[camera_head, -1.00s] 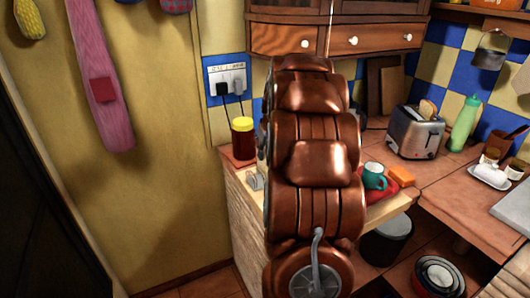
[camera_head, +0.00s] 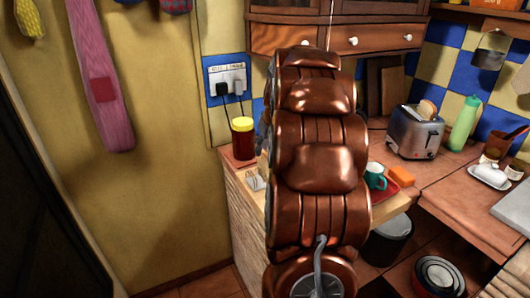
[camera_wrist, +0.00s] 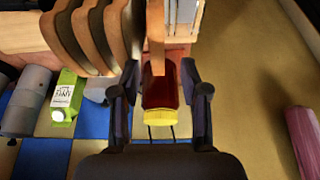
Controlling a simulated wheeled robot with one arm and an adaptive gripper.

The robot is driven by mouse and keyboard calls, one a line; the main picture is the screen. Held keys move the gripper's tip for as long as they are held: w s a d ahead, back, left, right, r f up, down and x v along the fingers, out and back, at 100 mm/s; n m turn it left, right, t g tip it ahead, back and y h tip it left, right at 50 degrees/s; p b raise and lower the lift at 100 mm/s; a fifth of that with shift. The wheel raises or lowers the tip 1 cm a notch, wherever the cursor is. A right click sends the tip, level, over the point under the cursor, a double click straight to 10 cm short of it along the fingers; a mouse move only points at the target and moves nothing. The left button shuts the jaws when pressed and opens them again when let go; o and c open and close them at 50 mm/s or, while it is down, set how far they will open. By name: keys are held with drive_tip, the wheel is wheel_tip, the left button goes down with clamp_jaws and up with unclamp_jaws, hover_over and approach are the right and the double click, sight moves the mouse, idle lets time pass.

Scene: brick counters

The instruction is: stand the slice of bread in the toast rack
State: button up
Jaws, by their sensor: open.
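My gripper (camera_wrist: 160,84) is open, its two dark fingers apart. A tan slice of bread (camera_wrist: 155,28), seen edge-on, stands between and beyond the fingers, with a gap on both sides. The pale toast rack (camera_wrist: 184,14) is right beside it at the top of the wrist view, partly cut off; I cannot tell for sure whether the slice is inside a slot. In the head view the rack (camera_head: 256,181) stands at the counter's left edge, and my arm hides the gripper. Another slice (camera_head: 427,109) sticks out of the toaster (camera_head: 415,133).
A dark jar with a yellow lid (camera_head: 243,138) stands close behind the rack; it shows below the slice in the wrist view (camera_wrist: 160,112). A teal mug (camera_head: 375,176) and an orange block (camera_head: 402,176) are right of my arm. A milk carton (camera_wrist: 66,92) is left in the wrist view.

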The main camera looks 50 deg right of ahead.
drive_tip(key=v, duration=0.9)
drive_tip(key=shift+r, duration=0.1)
idle(0.3)
drive_tip(key=s+a+f+n+g+y+p, duration=0.1)
drive_tip(key=s+a+f, duration=0.15)
drive_tip(key=a, duration=1.05)
drive_tip(key=s+a+f+n+g+y+p, duration=0.15)
drive_tip(key=s+a, duration=0.25)
drive_tip(key=a, duration=0.9)
drive_tip(key=s+a+f+g, duration=0.1)
drive_tip(key=s+a+f, duration=0.2)
drive_tip(key=s, duration=0.6)
drive_tip(key=s+a+f+n+g, duration=0.1)
drive_tip(key=s+a+f+g, duration=0.1)
drive_tip(key=s+a, duration=0.6)
drive_tip(key=shift+s+a+f+h, duration=0.3)
drive_tip(key=shift+s+f+h, duration=0.25)
drive_tip(key=shift+s, duration=0.45)
drive_tip(key=shift+f+g, duration=0.1)
drive_tip(key=shift+g, duration=0.15)
